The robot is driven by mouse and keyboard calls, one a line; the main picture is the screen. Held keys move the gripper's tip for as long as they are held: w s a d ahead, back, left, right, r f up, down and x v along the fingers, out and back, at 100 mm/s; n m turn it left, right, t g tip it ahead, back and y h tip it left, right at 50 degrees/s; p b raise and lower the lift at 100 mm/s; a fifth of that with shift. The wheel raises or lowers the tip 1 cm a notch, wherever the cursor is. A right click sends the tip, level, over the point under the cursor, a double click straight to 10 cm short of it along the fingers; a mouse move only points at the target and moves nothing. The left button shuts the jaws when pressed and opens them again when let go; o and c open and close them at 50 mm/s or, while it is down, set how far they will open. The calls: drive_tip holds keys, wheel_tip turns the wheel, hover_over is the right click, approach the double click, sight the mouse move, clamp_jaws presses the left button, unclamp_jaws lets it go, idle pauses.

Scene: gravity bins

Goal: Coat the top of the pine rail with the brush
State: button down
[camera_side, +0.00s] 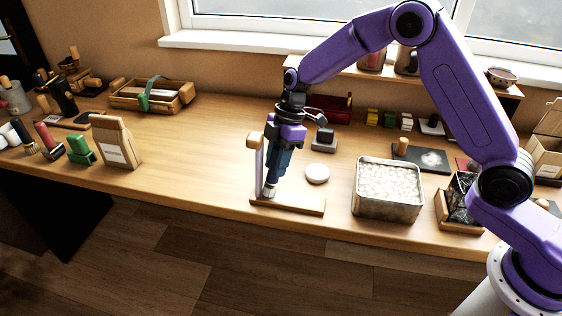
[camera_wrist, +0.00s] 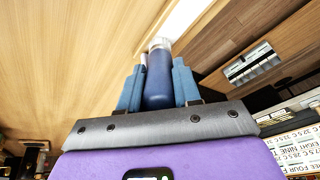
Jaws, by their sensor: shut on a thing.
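My gripper (camera_side: 279,165) is shut on the blue handle of the brush (camera_side: 270,190), which points downward with its pale tip low. In the wrist view the brush's blue handle (camera_wrist: 158,80) sits between the two blue fingers, with a whitish end beyond it. The pine rail (camera_side: 298,205) is a pale wooden strip lying near the table's front edge. The brush tip is at the rail's left part and looks to be touching or just above it; I cannot tell which. Any coating on the rail cannot be made out.
A pale upright post with a wooden top (camera_side: 255,142) stands close left of the brush. A white round disc (camera_side: 317,173) lies behind the rail, and a metal tin of white pieces (camera_side: 387,211) stands to the right. The table left of the post is clear up to a paper bag (camera_side: 117,146).

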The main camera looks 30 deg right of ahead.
drive_tip(key=shift+s, duration=0.1)
drive_tip(key=shift+s+d+f, duration=0.1)
drive_tip(key=shift+s+f, duration=0.1)
drive_tip(key=shift+s, duration=0.75)
drive_tip(key=shift+d, duration=0.2)
drive_tip(key=shift+w+d, duration=0.8)
drive_tip(key=shift+w, duration=0.1)
drive_tip(key=shift+r, duration=0.1)
drive_tip(key=shift+s+a+r, duration=0.15)
drive_tip(key=shift+s+a, duration=0.7)
drive_tip(key=shift+a, duration=0.15)
drive_tip(key=shift+w, duration=0.15)
